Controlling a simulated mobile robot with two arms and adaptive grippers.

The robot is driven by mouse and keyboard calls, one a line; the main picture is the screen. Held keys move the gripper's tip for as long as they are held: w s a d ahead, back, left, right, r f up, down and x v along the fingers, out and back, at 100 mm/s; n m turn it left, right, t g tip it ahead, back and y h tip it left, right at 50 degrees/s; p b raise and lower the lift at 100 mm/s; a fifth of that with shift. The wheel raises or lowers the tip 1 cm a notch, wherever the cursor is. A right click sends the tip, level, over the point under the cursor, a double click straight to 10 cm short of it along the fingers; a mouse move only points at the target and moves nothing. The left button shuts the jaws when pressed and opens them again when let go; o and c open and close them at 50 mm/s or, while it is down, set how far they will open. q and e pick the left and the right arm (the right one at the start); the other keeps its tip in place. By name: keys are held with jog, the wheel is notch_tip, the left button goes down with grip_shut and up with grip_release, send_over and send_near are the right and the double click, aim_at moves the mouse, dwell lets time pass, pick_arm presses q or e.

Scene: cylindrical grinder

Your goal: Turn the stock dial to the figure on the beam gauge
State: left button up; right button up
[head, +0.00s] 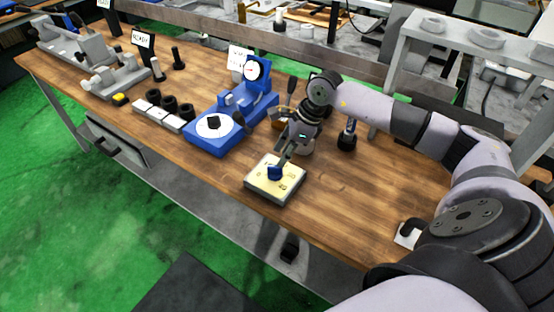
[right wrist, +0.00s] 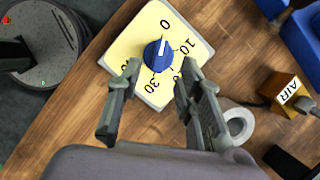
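The stock dial is a blue knob (right wrist: 156,56) with a white pointer on a cream plate (right wrist: 146,22). In the right wrist view its pointer is toward the 0; the 10 and 30 are readable and other figures are partly hidden by the fingers. The knob also shows in the head view (head: 274,173). My right gripper (right wrist: 162,72) is open, its fingertips apart on either side of the knob's near edge; contact cannot be told. The beam gauge (head: 258,70) is a round white dial on a blue stand; its reading is too small to tell. My left gripper is out of view.
A blue base with a white disc (head: 213,126) stands left of the dial plate. Black rings (head: 169,103) and grey fixtures (head: 115,78) are farther left. A box marked AIR (right wrist: 284,91) and a white roll (right wrist: 237,124) lie nearby. The wooden bench's front right is mostly clear.

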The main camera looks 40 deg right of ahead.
aim_at(275, 166)
jog(key=x, duration=0.5)
jog(key=shift+p, duration=0.35)
grip_shut()
